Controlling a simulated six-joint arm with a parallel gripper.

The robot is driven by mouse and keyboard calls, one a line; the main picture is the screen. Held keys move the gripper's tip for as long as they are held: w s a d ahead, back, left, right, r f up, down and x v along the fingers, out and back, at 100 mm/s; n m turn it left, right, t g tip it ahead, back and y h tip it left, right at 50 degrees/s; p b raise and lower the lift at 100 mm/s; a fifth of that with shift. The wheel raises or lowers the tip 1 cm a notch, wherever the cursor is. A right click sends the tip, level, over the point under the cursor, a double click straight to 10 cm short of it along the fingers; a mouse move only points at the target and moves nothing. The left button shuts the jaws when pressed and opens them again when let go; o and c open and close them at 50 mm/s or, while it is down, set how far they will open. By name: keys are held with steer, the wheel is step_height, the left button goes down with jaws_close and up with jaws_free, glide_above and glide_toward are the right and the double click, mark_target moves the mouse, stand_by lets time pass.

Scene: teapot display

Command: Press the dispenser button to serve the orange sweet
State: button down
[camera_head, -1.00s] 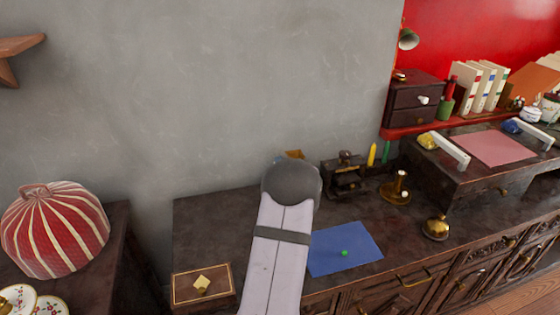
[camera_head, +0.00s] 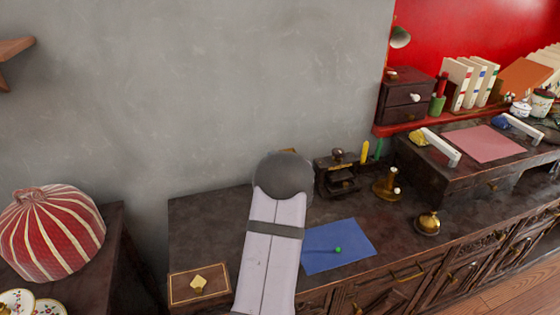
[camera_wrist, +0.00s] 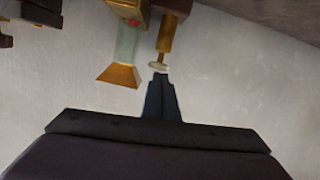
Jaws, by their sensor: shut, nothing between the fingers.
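My gripper (camera_wrist: 159,84) shows in the wrist view with its dark fingers shut and empty. Its tips are at or very near a pale round button (camera_wrist: 159,67) on the end of a brass rod (camera_wrist: 165,38); I cannot tell whether they touch. Beside the rod, on the left, is a clear tube with a flared brass end (camera_wrist: 120,75), seemingly part of the dispenser. In the head view my arm covers the gripper and most of the dispenser; only a small brass-coloured bit (camera_head: 289,151) shows behind it. I cannot make out an orange sweet.
A blue mat (camera_head: 320,262) with a small green ball (camera_head: 338,250) lies right of my arm. A dark wooden device (camera_head: 337,175), a brass stand (camera_head: 388,185) and a brass bell (camera_head: 428,223) stand further right. A dark box (camera_head: 200,284) is front left.

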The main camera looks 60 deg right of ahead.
steer(key=r+v, duration=0.2)
steer(key=v, duration=0.8)
steer(key=shift+r, duration=0.2)
stand_by(1.0)
steer(key=w+a+n+g+y+p, duration=0.1)
steer(key=w+a+y+p, duration=0.15)
steer(key=w+a, duration=0.35)
steer(key=w+a+r+n+g+y+p, duration=0.1)
steer(key=w+a+g+y+p, duration=0.15)
steer(key=a, duration=0.65)
steer(key=w+a+n+y+p, duration=0.1)
steer(key=w+a+p, duration=0.2)
steer(key=w+a, duration=0.3)
steer(key=s+a+r+n+g+y+p, duration=0.1)
steer(key=s+a+n+g+y+p, duration=0.2)
steer(key=a, duration=1.4)
steer(key=s+a+r+n+g+y+p, duration=0.2)
steer(key=s+a+g+p, duration=0.2)
steer(key=s+a, duration=0.8)
steer(key=shift+a+r+p, duration=0.25)
steer(key=shift+a+p, duration=0.1)
steer(key=shift+a, duration=0.75)
